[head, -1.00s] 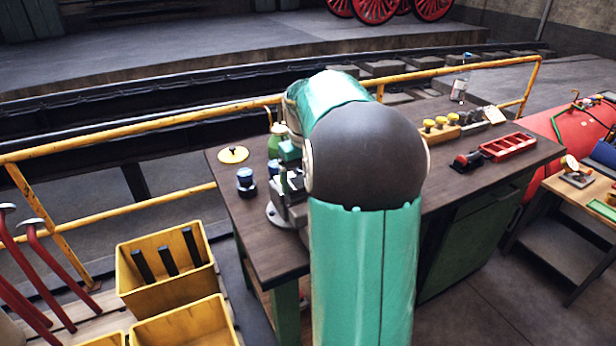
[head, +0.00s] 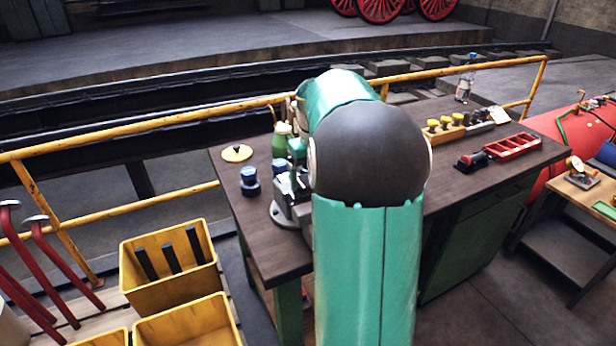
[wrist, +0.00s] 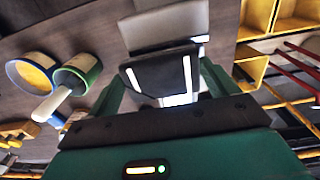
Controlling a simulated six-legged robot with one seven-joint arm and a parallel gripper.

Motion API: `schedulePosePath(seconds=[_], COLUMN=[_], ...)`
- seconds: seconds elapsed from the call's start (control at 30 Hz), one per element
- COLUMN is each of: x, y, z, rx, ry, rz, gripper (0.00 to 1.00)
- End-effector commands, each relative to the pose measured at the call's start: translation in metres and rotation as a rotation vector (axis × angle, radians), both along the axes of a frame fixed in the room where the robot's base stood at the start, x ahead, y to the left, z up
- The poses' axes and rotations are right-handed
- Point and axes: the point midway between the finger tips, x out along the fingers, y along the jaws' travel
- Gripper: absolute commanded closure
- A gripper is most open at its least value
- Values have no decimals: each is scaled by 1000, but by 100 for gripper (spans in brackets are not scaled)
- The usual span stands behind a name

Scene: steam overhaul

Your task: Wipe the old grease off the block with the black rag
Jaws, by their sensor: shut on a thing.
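My arm hides much of that spot. No grease can be made out.
A red tray (head: 513,146) and yellow-knobbed parts (head: 445,126) lie right. Yellow bins (head: 168,262) stand left of the bench; a yellow rail (head: 150,128) runs behind.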

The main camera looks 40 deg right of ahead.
Motion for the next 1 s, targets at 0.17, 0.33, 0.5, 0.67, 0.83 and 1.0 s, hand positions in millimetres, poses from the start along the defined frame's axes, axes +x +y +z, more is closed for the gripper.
schedulePosePath(seconds=[0.17,0.33,0.5,0.67,0.83,1.0], x=[0,3,7,8,8,8], y=[4,15,25,31,31,29], z=[-2,-1,-1,-1,0,5], rx=[1,2,2,2,2,1], ry=[5,5,5,5,5,3], rz=[0,0,1,0,0,-1], gripper=[33,33,33,33,33,33])
